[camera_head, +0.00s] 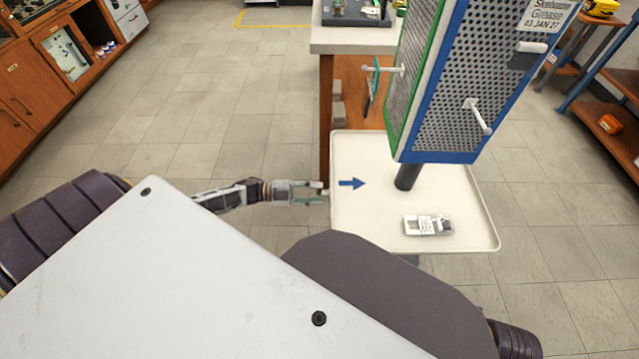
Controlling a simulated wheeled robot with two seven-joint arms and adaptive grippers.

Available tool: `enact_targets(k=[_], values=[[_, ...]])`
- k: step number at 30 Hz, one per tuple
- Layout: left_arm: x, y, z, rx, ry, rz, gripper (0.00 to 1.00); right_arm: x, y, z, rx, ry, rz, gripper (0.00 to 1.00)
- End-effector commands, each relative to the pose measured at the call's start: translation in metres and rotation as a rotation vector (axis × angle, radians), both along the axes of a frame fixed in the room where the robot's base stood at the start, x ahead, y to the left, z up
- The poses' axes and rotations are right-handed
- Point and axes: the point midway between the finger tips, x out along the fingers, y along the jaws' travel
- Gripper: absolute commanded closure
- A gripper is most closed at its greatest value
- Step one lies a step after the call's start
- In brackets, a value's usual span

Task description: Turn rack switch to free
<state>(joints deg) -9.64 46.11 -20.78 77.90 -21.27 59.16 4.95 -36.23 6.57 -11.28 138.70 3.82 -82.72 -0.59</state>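The rack (455,85) is a tall perforated panel unit with blue and green edges on a dark post, above a cream tray (470,243). A small white and grey part (428,225) lies on the tray near its front; I cannot tell if it is the rack switch. No other clear switch shows. A blue arrow (352,183) on the tray's left side points right. My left gripper (321,191) is at the tray's left edge, fingers pointing right toward the arrow. Its finger gap is too small to read, and I see no object in it. My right gripper is out of view.
White pegs (480,117) stick out from the rack's panels. A workbench (325,42) stands behind the tray. Wooden cabinets (60,60) line the left, and shelving (610,85) stands at the right. The tiled floor left of the tray is clear.

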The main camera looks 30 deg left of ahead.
Motion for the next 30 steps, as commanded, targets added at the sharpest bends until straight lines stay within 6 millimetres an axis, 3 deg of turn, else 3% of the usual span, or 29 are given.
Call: enact_targets(k=[18, 30], values=[[-0.045, 0.074, 0.000, 0.001, 0.002, 0.001, 0.67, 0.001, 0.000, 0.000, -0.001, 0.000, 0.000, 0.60], [-0.053, 0.087, 0.000, 0.001, 0.000, 0.001, 0.67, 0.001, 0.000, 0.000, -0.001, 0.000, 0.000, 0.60]])
